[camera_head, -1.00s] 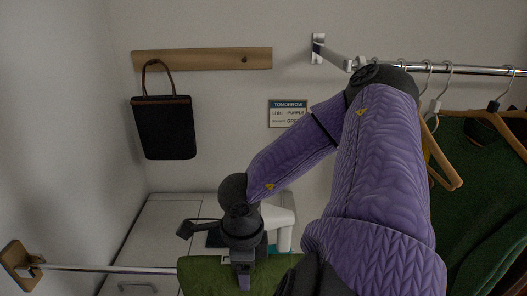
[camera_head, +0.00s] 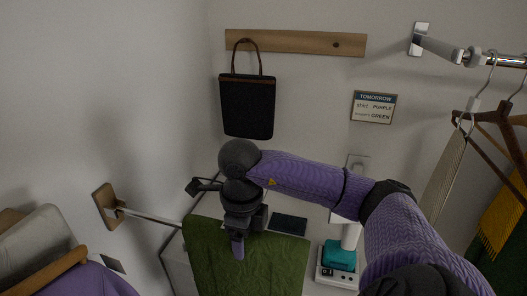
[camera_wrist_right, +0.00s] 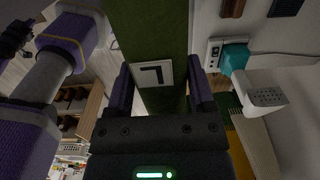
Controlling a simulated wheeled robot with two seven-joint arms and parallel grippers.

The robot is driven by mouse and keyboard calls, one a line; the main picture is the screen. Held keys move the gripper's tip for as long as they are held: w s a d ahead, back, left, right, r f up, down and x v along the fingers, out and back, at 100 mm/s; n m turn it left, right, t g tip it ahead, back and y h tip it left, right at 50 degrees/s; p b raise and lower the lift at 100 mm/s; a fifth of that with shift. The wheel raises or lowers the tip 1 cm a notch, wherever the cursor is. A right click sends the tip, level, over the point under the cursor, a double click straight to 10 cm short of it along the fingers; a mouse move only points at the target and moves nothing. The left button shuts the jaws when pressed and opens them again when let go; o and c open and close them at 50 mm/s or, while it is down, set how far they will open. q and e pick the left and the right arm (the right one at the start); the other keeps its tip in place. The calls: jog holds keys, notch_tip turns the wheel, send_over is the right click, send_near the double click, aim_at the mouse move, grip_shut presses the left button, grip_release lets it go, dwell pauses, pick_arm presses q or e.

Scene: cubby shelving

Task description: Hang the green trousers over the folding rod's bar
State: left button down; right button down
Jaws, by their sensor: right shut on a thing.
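The green trousers (camera_head: 265,268) hang in a broad sheet at the lower middle of the head view. My right gripper (camera_head: 238,250) is shut on them near their top edge. In the right wrist view the green cloth (camera_wrist_right: 147,30) runs between the fingers (camera_wrist_right: 160,95), with a white label bearing a dark mark on it. The folding rod's bar (camera_head: 150,217) reaches from its wooden wall bracket (camera_head: 106,206) to the trousers' upper left edge. Whether the cloth lies over the bar or in front of it, I cannot tell. A dark part at the wrist view's left (camera_wrist_right: 15,38) may be my left gripper; its jaws are unclear.
A black bag (camera_head: 248,106) hangs from a wooden peg board (camera_head: 295,43). A sign (camera_head: 373,107) is on the back wall. A teal-and-white device (camera_head: 339,257) stands right of the trousers. Hangers with clothes (camera_head: 445,180) crowd the right. Wall space above the bar is clear.

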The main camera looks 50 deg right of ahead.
aim_at(186, 224)
jog(key=w+a, duration=0.1)
jog(key=w, duration=0.2)
jog(key=w+a, duration=0.2)
jog(key=w, duration=0.2)
jog(key=w+a, duration=0.1)
jog(key=w, duration=0.3)
jog(key=shift+w+a, duration=0.1)
jog(key=shift+a, duration=0.2)
jog(key=shift+f, duration=0.25)
jog(key=shift+f+b, duration=0.3)
jog(key=shift+b, duration=0.05)
grip_release()
jog(key=shift+r, duration=0.1)
